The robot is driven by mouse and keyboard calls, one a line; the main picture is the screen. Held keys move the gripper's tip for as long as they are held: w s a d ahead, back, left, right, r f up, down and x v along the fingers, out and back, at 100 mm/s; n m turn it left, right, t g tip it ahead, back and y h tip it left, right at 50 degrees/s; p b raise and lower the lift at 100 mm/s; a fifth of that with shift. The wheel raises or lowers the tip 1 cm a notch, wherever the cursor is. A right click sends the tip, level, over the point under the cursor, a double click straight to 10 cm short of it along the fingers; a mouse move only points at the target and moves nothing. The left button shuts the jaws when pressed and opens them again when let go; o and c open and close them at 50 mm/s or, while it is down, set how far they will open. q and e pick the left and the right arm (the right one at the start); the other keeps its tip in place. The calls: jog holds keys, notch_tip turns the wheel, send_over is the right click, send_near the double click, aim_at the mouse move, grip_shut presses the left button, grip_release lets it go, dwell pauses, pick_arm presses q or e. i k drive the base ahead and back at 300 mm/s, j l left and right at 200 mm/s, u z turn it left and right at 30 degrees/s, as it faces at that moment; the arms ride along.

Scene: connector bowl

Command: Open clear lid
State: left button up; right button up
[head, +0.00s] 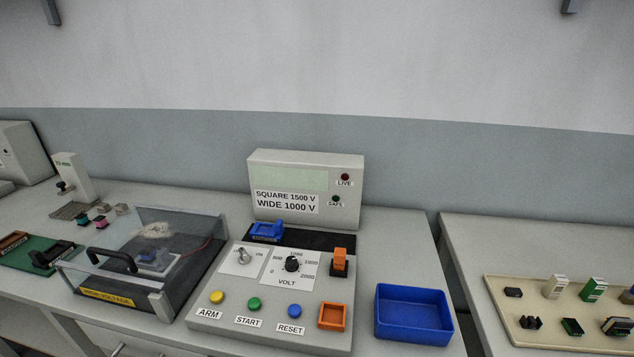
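The clear lid (185,228) lies over a test box on the left part of the bench and looks shut. A black bar handle (112,260) stands at its front left. The box front carries a yellow voltage label (106,298). Through the lid I see a blue connector piece (155,262), a pale bundle and a thin red wire, all a little blurred. Neither of my grippers shows in the head view.
Right of the box stands a control panel (252,332) with buttons, knob and switch, backed by a display unit (305,160). Further right are a blue bin (413,289) and a beige connector tray (560,341). A green board (22,258) and small connectors (100,221) lie left.

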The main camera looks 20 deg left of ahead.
aim_at(91, 251)
jog(key=u, duration=1.7)
